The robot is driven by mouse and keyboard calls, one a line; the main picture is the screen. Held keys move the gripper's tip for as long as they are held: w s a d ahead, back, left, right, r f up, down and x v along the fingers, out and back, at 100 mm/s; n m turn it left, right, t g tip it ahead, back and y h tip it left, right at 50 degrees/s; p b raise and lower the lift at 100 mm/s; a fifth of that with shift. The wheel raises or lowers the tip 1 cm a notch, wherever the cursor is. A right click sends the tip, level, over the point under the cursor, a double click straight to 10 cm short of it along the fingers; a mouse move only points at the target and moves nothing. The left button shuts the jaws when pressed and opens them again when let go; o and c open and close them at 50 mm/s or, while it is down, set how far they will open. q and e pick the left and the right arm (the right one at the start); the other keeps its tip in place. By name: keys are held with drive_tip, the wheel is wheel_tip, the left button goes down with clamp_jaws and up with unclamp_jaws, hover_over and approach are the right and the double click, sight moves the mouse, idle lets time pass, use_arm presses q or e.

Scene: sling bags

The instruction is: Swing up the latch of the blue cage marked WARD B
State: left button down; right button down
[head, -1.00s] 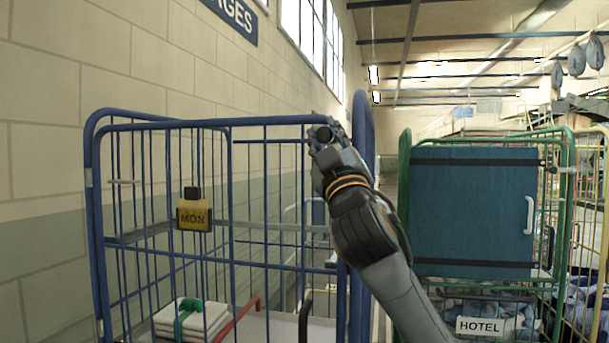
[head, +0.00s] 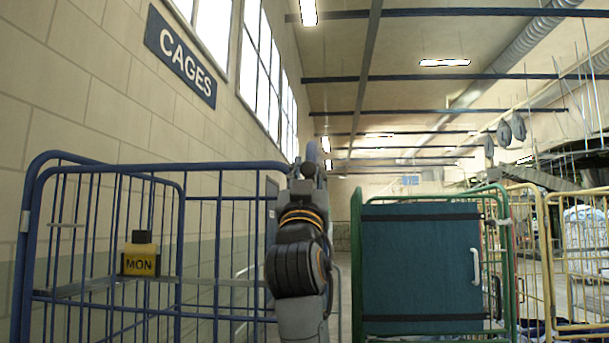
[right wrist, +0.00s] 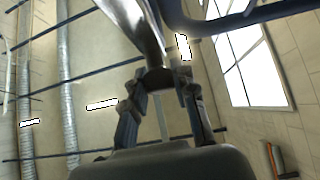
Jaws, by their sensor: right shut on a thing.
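The blue cage (head: 220,166) stands at the left in the head view, with a yellow and black MON tag (head: 140,258) on its side. No WARD B marking shows in these frames. My right gripper (head: 307,180) points upward at the cage's right upright, near the top rail. In the right wrist view my right gripper (right wrist: 160,95) is closed around the dark end of a grey metal piece (right wrist: 134,25), which looks like the latch. The blue cage tube (right wrist: 215,24) passes close beside it. The gripper and arm hide the latch's mounting in the head view. My left gripper is not in view.
A green cage (head: 500,230) with a teal panel (head: 420,262) stands to the right of my arm. A yellow cage (head: 551,255) is farther right. A block wall with a CAGES sign (head: 180,57) runs behind the blue cage. A narrow gap separates the blue and green cages.

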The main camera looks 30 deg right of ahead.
drive_tip(key=shift+r, duration=0.1)
drive_tip(key=c, duration=1)
unclamp_jaws()
drive_tip(key=shift+s+d, duration=0.1)
drive_tip(key=shift+c, duration=0.2)
drive_tip(key=v, duration=1.2)
